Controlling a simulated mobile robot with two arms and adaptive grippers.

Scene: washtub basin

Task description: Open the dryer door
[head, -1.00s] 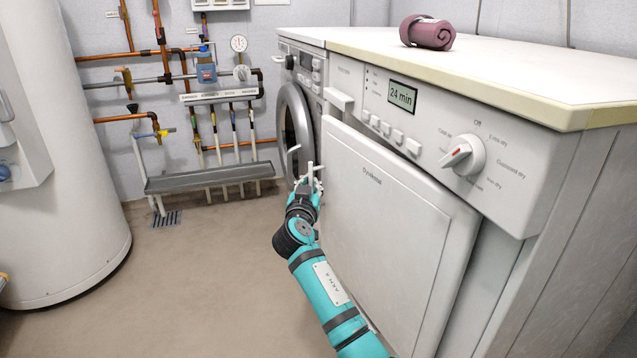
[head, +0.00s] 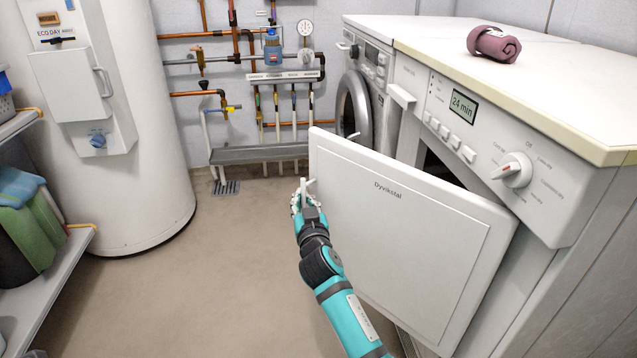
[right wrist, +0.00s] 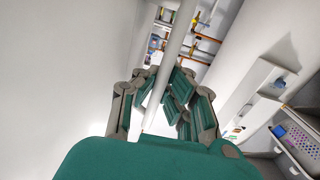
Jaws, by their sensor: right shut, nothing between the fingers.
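The dryer door (head: 390,225) is a white panel marked "Dyvikstal" on the front of the white dryer (head: 560,200). In the head view it stands partly open, its left edge swung out from the body. A dark gap shows behind its top edge. My right gripper (head: 303,190) is at the door's free left edge, about a third of the way down. It is shut with nothing held. In the right wrist view its fingers (right wrist: 165,100) are close to a broad white surface on the left. Whether they touch the door is unclear. My left gripper is out of view.
A washing machine (head: 368,72) with a round door stands left of the dryer. A rolled purple towel (head: 494,43) lies on the worktop. A white boiler (head: 150,130) and a shelf (head: 45,290) stand at left. The floor between is clear.

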